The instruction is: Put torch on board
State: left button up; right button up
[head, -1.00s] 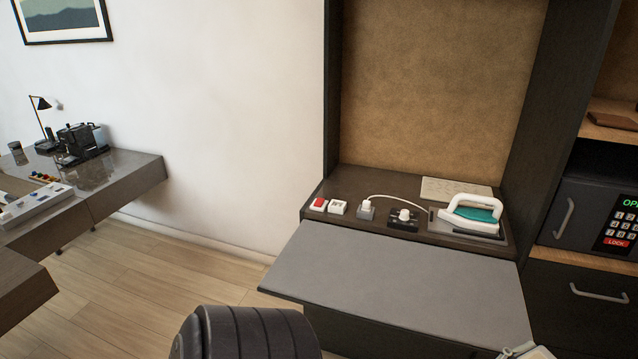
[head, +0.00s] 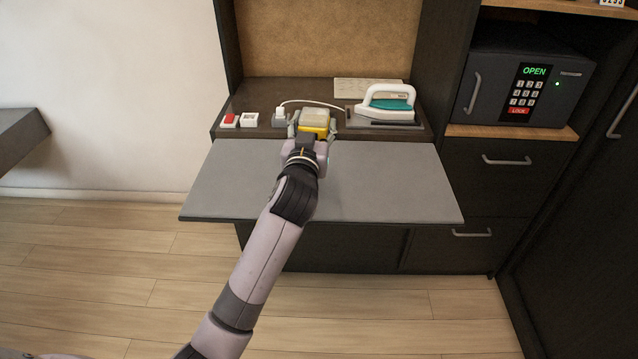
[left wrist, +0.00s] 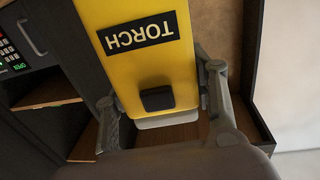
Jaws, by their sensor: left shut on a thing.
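The torch is yellow with a black label reading TORCH and a black button; it fills the middle of the left wrist view (left wrist: 150,70). In the head view the torch (head: 314,122) shows as a yellow body with a pale top. My left gripper (head: 312,128) is shut on the torch, with one finger on each side, and holds it over the back part of the grey board (head: 390,185), near the dark shelf. Whether the torch touches anything below cannot be told. The board is flat and its surface is otherwise bare. My right gripper is not in view.
On the dark shelf behind the board stand a white and teal iron (head: 388,105), a white plug (head: 280,115) with a cord, and a red switch (head: 230,120) beside a white one (head: 249,119). A safe (head: 525,88) reading OPEN stands at the right.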

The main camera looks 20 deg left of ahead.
pick_arm(q)
jog(key=w+r+n+y+b, duration=0.1)
jog(key=w+r+b, duration=0.3)
jog(key=w+r, duration=0.5)
notch_tip(320, 180, down, 19)
jog(key=shift+a+f+y, duration=0.15)
jog(key=shift+a+y, duration=0.25)
jog(key=shift+a, duration=0.05)
jog(key=shift+s, duration=0.1)
jog(key=o, duration=0.9)
jog(key=shift+f, duration=0.1)
jog(key=o, duration=0.4)
jog(key=shift+o, duration=0.2)
jog(key=b+v, duration=0.1)
jog(key=v, duration=1.1)
jog(key=shift+r, duration=0.35)
